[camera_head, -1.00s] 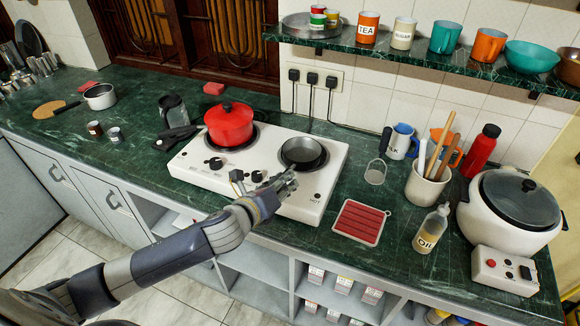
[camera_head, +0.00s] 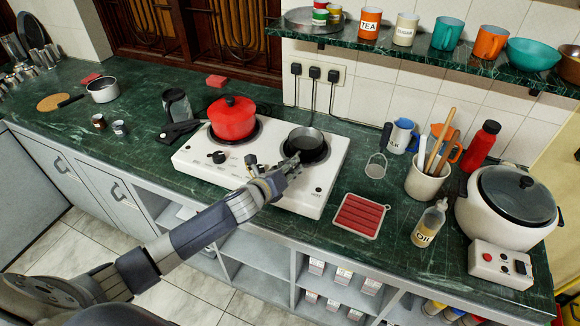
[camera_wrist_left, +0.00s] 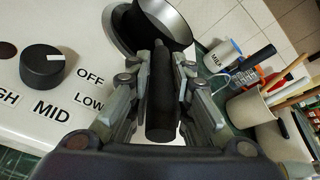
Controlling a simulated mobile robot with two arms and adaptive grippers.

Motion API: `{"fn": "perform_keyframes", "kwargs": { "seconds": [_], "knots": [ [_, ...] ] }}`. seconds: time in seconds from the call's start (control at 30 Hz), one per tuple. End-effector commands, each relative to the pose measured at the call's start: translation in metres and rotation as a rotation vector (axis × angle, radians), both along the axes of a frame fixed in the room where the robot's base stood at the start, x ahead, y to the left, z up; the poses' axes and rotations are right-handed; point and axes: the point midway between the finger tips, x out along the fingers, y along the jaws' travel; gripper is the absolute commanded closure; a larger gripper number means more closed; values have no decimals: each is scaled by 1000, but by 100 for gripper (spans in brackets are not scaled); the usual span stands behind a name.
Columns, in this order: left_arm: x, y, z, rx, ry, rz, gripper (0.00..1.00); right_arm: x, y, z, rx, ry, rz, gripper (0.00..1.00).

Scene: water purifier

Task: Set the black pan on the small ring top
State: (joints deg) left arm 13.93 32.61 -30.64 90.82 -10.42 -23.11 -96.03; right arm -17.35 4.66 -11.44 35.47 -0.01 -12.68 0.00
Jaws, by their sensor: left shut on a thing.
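The black pan (camera_head: 304,137) is over the right-hand ring of the white stove, its grey inside also visible in the left wrist view (camera_wrist_left: 172,18). The small dark ring top (camera_head: 320,155) shows past the pan's front and right side, and to the left of the pan in the wrist view (camera_wrist_left: 118,28). I cannot tell whether the pan touches it. My left gripper (camera_head: 293,164) is shut on the pan's black handle (camera_wrist_left: 161,95), which lies between its two fingers. The right gripper is not in view.
A red pot (camera_head: 232,117) stands on the stove's left ring. Knobs (camera_wrist_left: 42,66) line the stove's front. A wire basket (camera_head: 376,167), a red mat (camera_head: 361,214) and a utensil holder (camera_head: 424,183) stand to the right. A shelf (camera_head: 420,60) hangs above.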

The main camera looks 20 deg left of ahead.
Motion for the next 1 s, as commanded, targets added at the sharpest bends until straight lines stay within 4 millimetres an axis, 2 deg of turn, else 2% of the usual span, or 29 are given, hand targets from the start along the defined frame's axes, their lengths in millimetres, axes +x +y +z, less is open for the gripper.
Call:
{"fn": "perform_keyframes", "kwargs": {
  "seconds": [0.03,0.1,0.43,0.57,0.77,1.0],
  "knots": [
    [0,0,0,0,0,0,77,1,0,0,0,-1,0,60],
    [0,0,0,0,0,0,61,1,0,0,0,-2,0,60],
    [-1,0,0,0,0,0,61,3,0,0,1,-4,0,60],
    [-7,1,2,0,0,0,61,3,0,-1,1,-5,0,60],
    [-34,5,10,1,1,-3,61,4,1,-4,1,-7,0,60],
    [-76,12,24,1,1,-1,61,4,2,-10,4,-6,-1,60]
  ]
}}
